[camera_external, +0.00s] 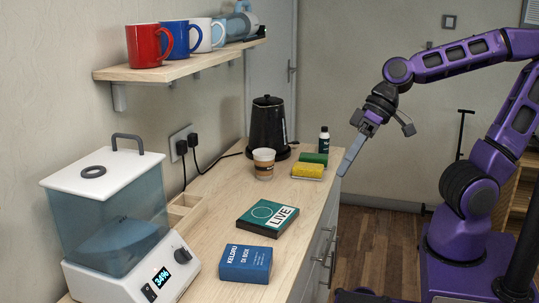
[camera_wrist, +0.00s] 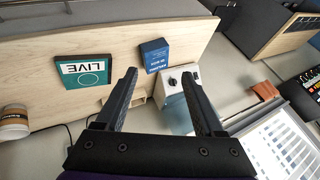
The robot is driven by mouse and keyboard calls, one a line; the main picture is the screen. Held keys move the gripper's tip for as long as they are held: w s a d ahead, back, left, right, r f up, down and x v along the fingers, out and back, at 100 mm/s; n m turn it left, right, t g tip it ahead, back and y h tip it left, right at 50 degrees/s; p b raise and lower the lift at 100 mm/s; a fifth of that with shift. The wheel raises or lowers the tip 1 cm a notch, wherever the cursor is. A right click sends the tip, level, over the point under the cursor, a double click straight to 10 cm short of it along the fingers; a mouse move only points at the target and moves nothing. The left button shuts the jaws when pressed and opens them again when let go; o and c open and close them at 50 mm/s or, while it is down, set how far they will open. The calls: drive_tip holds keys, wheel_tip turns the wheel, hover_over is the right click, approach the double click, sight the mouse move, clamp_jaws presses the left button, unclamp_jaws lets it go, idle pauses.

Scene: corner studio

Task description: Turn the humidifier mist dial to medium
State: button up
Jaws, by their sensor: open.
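The humidifier (camera_external: 98,228) stands at the near left end of the counter, with a blue-tinted tank, white lid and dark carry handle. Its white base has a display reading 34%, a dark switch and a round mist dial (camera_external: 182,256). In the wrist view the humidifier (camera_wrist: 181,72) shows partly behind the right finger, with the dark dial (camera_wrist: 171,82) between the fingers. The dial's setting is too small to read. My gripper (camera_external: 352,155) is open and empty, in the air by the counter's right edge, far from the dial. Both fingers (camera_wrist: 159,73) show in the wrist view.
A blue box (camera_external: 246,263) and a green LIVE box (camera_external: 267,215) lie on the counter near the humidifier. A cup (camera_external: 263,163), a black kettle (camera_external: 267,128) and sponges (camera_external: 308,170) stand farther back. A shelf (camera_external: 180,65) with mugs hangs above.

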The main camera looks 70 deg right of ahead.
drive_tip(key=w+a+f+m+b, duration=0.1)
drive_tip(key=w+f+m, duration=0.3)
drive_tip(key=w+f, duration=0.7)
drive_tip(key=s+d+f+n+g+h, duration=0.1)
drive_tip(key=s+f+n+g+h, duration=0.25)
drive_tip(key=s+n, duration=0.3)
drive_tip(key=s+d+f+n+g+h, duration=0.1)
drive_tip(key=s+f+n+g+h, duration=0.25)
drive_tip(key=s+n+h, duration=0.35)
drive_tip(key=w+d+r+n+t+h, duration=0.3)
drive_tip(key=w+r+n+t+h, duration=0.3)
drive_tip(key=w+n+t+h, duration=0.3)
drive_tip(key=n+t+y, duration=1.1)
drive_tip(key=n+y, duration=0.3)
drive_tip(key=n, duration=0.4)
approach(189, 254)
drive_tip(key=w+b, duration=0.1)
drive_tip(key=w, duration=0.8)
drive_tip(key=shift+w, duration=0.1)
